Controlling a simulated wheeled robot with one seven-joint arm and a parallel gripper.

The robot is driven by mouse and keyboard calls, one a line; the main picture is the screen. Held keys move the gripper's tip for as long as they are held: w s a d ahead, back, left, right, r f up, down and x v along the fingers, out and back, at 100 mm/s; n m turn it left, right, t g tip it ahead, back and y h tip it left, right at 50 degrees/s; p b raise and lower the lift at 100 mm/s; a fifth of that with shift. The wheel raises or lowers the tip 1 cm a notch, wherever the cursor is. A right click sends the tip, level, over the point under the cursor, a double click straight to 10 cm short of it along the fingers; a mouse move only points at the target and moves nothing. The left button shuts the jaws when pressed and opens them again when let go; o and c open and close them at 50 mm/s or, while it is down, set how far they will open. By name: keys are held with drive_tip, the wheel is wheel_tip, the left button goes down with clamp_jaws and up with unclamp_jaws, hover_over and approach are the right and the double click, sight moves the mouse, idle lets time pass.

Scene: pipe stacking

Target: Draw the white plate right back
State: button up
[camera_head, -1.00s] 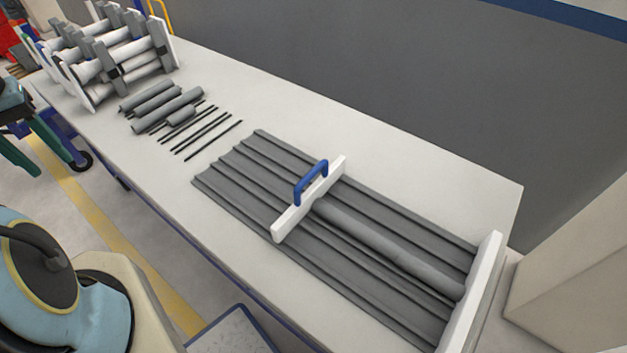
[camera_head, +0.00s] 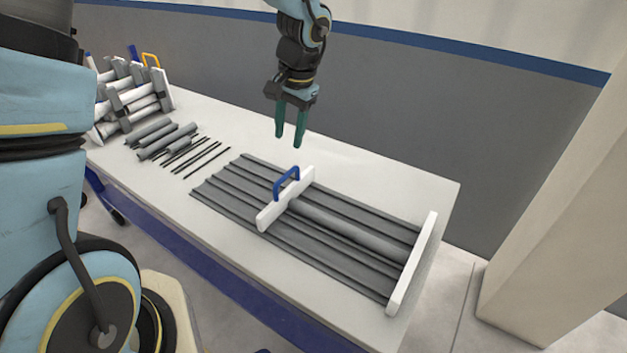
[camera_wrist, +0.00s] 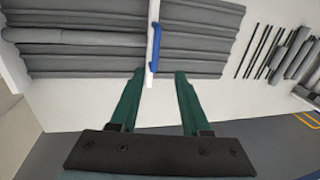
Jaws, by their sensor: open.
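The white plate (camera_head: 269,216) stands upright across the grey grooved bed (camera_head: 222,190), with a blue handle (camera_head: 287,178) on it. A grey pipe (camera_head: 340,230) lies in the bed from the plate to the white end board (camera_head: 413,262). My gripper (camera_head: 288,141) hangs open and empty above the table, beyond the plate's far end, with green fingers pointing down. In the wrist view, the white plate (camera_wrist: 151,78) and blue handle (camera_wrist: 156,48) appear ahead of the gap between the open fingers (camera_wrist: 159,73).
Several loose grey pipes (camera_head: 165,138) and thin dark rods (camera_head: 207,160) lie left of the bed. A rack of pipes (camera_head: 128,97) stands at the table's far left. The table (camera_head: 395,180) is bare behind the bed. A beige pillar (camera_head: 550,220) rises at the right.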

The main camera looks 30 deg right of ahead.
sight(287, 173)
drive_tip(key=f, duration=0.3)
drive_tip(key=f+p, duration=0.1)
drive_tip(key=f, duration=0.3)
drive_tip(key=w+f, duration=0.1)
drive_tip(key=f, duration=0.2)
drive_tip(key=shift+w+a+f, duration=0.1)
drive_tip(key=shift+a+f, duration=0.05)
drive_tip(key=shift+f, duration=0.2)
drive_tip(key=shift+c, duration=0.4)
clamp_jaws()
idle(0.6)
